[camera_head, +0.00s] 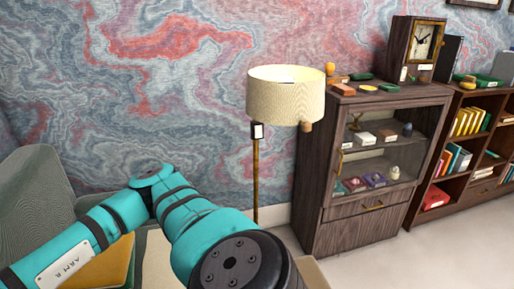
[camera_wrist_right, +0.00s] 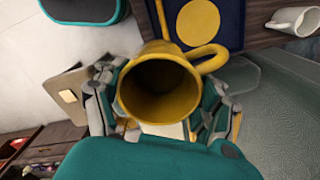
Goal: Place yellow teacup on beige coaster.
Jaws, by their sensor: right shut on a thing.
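The yellow teacup (camera_wrist_right: 163,95) is in the right wrist view, its dark open mouth facing the camera and its handle toward the upper right. My right gripper (camera_wrist_right: 158,110) has a finger on either side of the cup and is shut on it. I cannot make out a beige coaster for certain. A flat yellow disc (camera_wrist_right: 198,22) lies on a dark blue square (camera_wrist_right: 233,15) beyond the cup. In the head view a teal arm of mine crosses the lower left. Neither gripper nor the teacup shows there.
A white cup (camera_wrist_right: 292,20) is at the upper right of the wrist view, beside a grey-green leather surface (camera_wrist_right: 285,115). In the head view a floor lamp (camera_head: 286,95) stands by the wall, left of a glass-fronted cabinet (camera_head: 375,170) and a bookshelf (camera_head: 468,140).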

